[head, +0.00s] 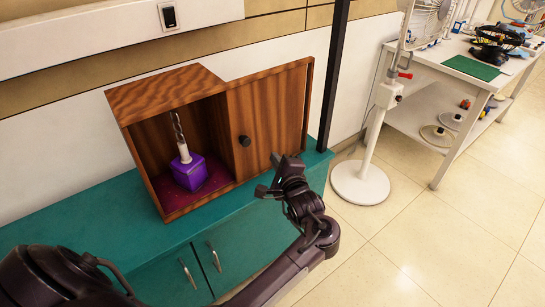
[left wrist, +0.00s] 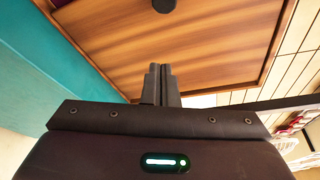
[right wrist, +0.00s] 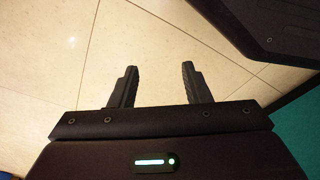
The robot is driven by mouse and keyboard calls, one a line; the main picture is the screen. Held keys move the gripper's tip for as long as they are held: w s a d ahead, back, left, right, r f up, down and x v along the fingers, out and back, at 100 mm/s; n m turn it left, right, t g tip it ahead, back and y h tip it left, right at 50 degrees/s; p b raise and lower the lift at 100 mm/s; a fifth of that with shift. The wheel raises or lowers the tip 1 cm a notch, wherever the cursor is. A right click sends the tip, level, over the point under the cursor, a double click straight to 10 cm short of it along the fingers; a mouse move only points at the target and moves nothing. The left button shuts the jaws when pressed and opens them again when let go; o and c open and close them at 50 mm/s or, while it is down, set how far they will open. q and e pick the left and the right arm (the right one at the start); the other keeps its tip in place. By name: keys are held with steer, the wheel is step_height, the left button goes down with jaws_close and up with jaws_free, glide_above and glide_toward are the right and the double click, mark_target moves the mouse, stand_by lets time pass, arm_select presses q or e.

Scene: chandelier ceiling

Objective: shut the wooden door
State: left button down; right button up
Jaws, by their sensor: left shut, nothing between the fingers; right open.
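A wooden cabinet (head: 150,96) stands on a teal counter, its left compartment open to view. Its wooden door (head: 275,110), with a round black knob (head: 244,140) near its left edge, spans the right side and leaves the compartment uncovered. The door (left wrist: 180,55) and knob (left wrist: 164,5) also show in the left wrist view. My left gripper (head: 276,162) is shut and empty, in front of the door's lower right part; contact cannot be told. Its fingers (left wrist: 160,75) point at the panel's lower edge. My right gripper (right wrist: 159,75) is open and empty above the floor.
A purple block with a spiral bit (head: 187,165) stands inside the compartment. The teal counter (head: 90,222) has free room at left. A black post (head: 334,75) rises just right of the cabinet. A white fan stand (head: 365,175) and white table (head: 440,70) are farther right.

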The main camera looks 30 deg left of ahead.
mark_target(251, 137)
arm_select(q)
steer(key=b+x, duration=0.1)
steer(key=x, duration=0.8)
steer(key=shift+w+a+f+b, duration=0.1)
steer(key=shift+w+a+b, duration=0.1)
steer(key=shift+b, duration=0.1)
steer(key=s, duration=0.1)
steer(key=s+r, duration=0.1)
steer(key=s, duration=0.1)
steer(key=shift+a+r+p, duration=0.15)
steer(key=shift+a+p, duration=0.2)
steer(key=shift+a, duration=0.05)
steer(key=shift+s+a+r, duration=0.1)
steer(key=shift+s+a, duration=0.05)
steer(key=shift+s, duration=0.15)
arm_select(e)
steer(key=shift+w+a+r, duration=0.25)
steer(key=shift+w+r, duration=0.15)
steer(key=shift+r, duration=0.1)
steer(key=shift+w+a+r, duration=0.2)
steer(key=shift+w+r, duration=0.2)
steer(key=shift+r, duration=0.1)
arm_select(q)
steer(key=shift+a, duration=0.15)
arm_select(e)
steer(key=shift+d+r, duration=0.1)
